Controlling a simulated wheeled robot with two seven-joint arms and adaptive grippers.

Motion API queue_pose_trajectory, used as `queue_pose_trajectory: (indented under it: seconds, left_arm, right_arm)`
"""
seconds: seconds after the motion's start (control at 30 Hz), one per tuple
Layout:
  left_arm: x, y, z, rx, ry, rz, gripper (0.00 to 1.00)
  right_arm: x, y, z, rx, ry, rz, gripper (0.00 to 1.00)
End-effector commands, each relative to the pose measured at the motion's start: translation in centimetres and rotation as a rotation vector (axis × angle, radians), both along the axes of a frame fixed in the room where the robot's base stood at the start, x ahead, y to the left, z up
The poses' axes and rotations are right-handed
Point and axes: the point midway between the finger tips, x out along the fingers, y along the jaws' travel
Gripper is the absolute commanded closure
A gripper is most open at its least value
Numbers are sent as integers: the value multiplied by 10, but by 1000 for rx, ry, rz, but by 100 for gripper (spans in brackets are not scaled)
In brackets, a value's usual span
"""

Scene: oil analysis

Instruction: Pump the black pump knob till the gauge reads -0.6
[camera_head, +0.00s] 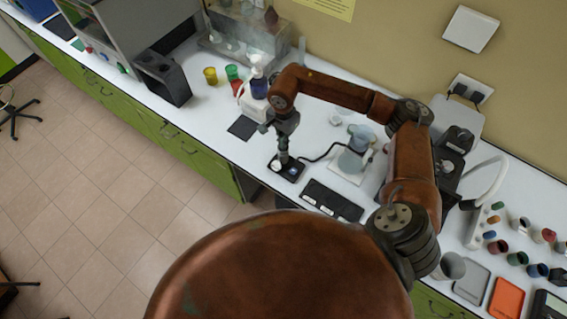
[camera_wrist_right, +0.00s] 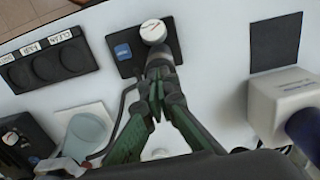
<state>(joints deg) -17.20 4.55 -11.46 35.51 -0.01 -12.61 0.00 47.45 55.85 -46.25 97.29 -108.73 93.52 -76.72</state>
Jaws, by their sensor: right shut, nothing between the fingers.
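The gauge (camera_wrist_right: 153,31) is a small round white dial on a black base plate (camera_wrist_right: 122,47) with a blue square label. I cannot read its needle value. In the head view the black base (camera_head: 291,176) lies on the white bench. My right gripper (camera_head: 284,158) points down at this base. In the wrist view the right gripper's fingertips (camera_wrist_right: 160,62) are together, just beside the gauge, with nothing between them. I cannot tell whether they touch anything. The black pump knob cannot be made out; the fingers may cover it. My left gripper is out of view.
A flask (camera_head: 352,160) stands on a white pad close right of the base, with a dark hose between. A labelled black tray (camera_head: 332,200) lies in front of it. A black mat (camera_head: 243,127) and a white jug-like container (camera_head: 252,105) are to the left.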

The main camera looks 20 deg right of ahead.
Motion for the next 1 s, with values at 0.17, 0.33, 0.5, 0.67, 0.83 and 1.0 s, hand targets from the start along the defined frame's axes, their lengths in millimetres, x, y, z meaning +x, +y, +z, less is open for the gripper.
queue_pose_trajectory:
  seconds: [0.17,0.33,0.5,0.67,0.83,1.0]
  left_arm:
    - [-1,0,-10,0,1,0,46]
    - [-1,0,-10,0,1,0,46]
    - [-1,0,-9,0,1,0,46]
    - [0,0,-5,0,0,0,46]
    - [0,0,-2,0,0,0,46]
    - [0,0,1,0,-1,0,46]
  right_arm:
    - [-1,0,-12,0,2,1,100]
    - [-1,0,-12,0,2,1,100]
    - [-1,0,-9,0,2,1,100]
    - [0,0,1,-1,1,1,100]
    - [-1,0,13,-1,1,1,100]
    - [0,0,24,-1,0,0,100]
